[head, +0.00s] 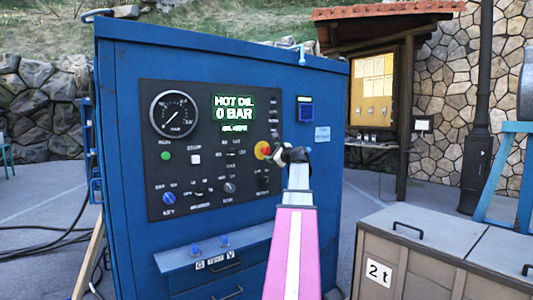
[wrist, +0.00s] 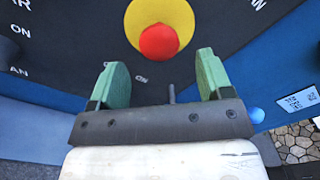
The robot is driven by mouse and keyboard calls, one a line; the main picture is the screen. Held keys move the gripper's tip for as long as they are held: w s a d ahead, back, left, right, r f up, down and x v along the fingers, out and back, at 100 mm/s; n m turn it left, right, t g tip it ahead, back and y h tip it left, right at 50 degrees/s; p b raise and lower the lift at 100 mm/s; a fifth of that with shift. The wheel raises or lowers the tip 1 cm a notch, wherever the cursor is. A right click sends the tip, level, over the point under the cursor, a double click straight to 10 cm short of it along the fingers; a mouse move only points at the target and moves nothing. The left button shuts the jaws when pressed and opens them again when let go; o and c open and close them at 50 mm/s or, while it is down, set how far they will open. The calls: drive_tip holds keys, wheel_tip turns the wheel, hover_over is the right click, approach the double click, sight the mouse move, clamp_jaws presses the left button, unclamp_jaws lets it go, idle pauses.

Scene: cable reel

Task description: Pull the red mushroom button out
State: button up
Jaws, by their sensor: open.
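The red mushroom button (wrist: 159,42) sits on a yellow round base (wrist: 170,10) on the dark control panel. In the wrist view it is just beyond and between my fingertips, near the top middle. In the head view the red button (head: 266,150) shows in front of the yellow disc at the panel's right side, close beside my gripper (head: 285,153). My gripper also shows in the wrist view (wrist: 160,72), with its two green fingers spread apart and nothing between them. The fingers look apart from the button; the exact gap in depth is hard to tell.
The dark panel (head: 185,219) on the blue cabinet (head: 130,270) carries a gauge (head: 173,114), a lit display (head: 234,108), knobs and switches. A small toggle (wrist: 172,93) shows between my fingers. A grey-brown chest (head: 425,265) stands at the right.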

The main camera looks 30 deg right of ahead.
drive_tip(key=shift+w+a, duration=0.15)
drive_tip(key=shift+w, duration=1.2)
drive_tip(key=shift+w+a, duration=0.1)
drive_tip(key=shift+w, duration=1.25)
drive_tip(key=shift+c, duration=0.3)
drive_tip(key=c, duration=1.2)
drive_tip(key=shift+s, duration=0.85)
drive_tip(key=shift+c, duration=0.2)
drive_tip(key=o, duration=1.3)
drive_tip(key=shift+d, duration=0.1)
approach(267, 151)
drive_tip(key=shift+s+d+f, duration=0.1)
drive_tip(key=shift+s+d, duration=0.15)
drive_tip(key=shift+s, duration=0.65)
